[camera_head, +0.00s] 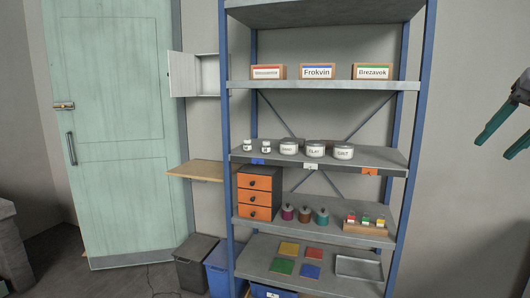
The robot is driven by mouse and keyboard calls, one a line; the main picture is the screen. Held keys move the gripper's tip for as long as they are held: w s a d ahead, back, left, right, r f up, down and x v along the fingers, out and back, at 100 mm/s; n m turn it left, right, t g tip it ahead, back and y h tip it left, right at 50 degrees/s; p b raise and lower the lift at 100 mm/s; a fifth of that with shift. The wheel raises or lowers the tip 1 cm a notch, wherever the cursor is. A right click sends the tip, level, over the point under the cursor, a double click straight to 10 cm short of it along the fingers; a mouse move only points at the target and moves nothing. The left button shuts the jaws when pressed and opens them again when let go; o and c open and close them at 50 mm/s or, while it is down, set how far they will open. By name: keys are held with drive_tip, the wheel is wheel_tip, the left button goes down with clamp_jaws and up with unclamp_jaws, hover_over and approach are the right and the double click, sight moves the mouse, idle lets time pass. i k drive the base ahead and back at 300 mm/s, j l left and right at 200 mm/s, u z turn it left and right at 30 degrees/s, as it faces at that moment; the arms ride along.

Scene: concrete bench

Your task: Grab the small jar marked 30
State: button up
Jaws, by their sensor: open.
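Two small white jars with dark marks stand upright at the left end of the middle shelf. One is the left small jar (248,145), the other the right small jar (266,147). Their marks are too small to read, so I cannot tell which says 30. My gripper (495,149) is at the far right edge, its dark green fingers apart and empty. It is well to the right of the shelf unit and far from the jars.
Labelled boxes (317,72) sit above. An orange drawer cabinet (258,197) stands below. Blue posts (223,120) flank the shelves.

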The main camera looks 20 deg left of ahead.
sight(266, 150)
drive_tip(key=i+j, duration=0.15)
drive_tip(key=i, duration=0.3)
drive_tip(key=i+j, duration=0.2)
drive_tip(key=i, duration=0.3)
drive_tip(key=i+u, duration=0.15)
drive_tip(key=u, duration=0.25)
drive_tip(key=i+u, duration=0.2)
drive_tip(key=u, duration=0.2)
drive_tip(key=i+u, duration=0.15)
drive_tip(key=u, duration=0.25)
